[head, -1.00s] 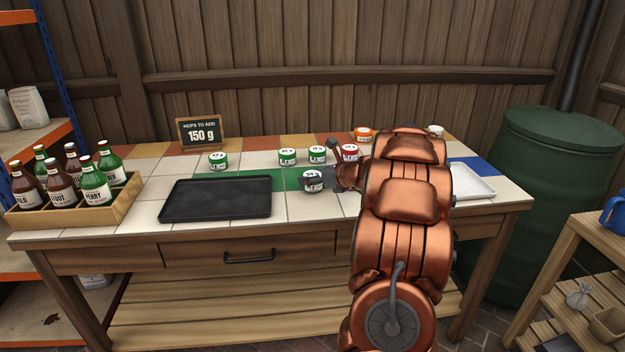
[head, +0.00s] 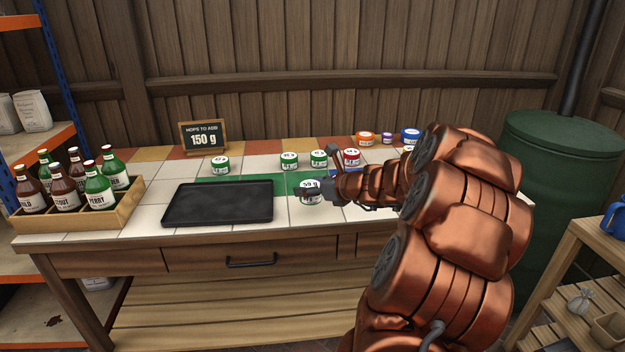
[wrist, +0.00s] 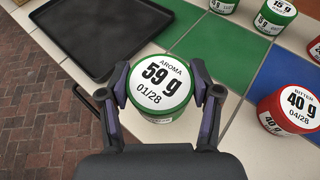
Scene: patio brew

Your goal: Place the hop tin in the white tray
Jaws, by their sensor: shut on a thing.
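A green hop tin (head: 310,198) with a white lid reading "AROMA 59 g 01/28" is near the front of the tiled table. My gripper (head: 312,188) is shut on it. In the wrist view the tin (wrist: 158,90) sits between both fingers of my gripper (wrist: 166,90), its label facing the camera. I cannot tell whether the tin is lifted off the tiles. The white tray is not visible now; my arm covers the right end of the table where it showed earlier.
A black tray (head: 218,202) lies left of the held tin. Several green tins and a red tin (head: 351,158) stand behind. A red "BITTER 40 g" tin (wrist: 288,112) is to the right in the wrist view. A bottle crate (head: 80,208) stands at the far left.

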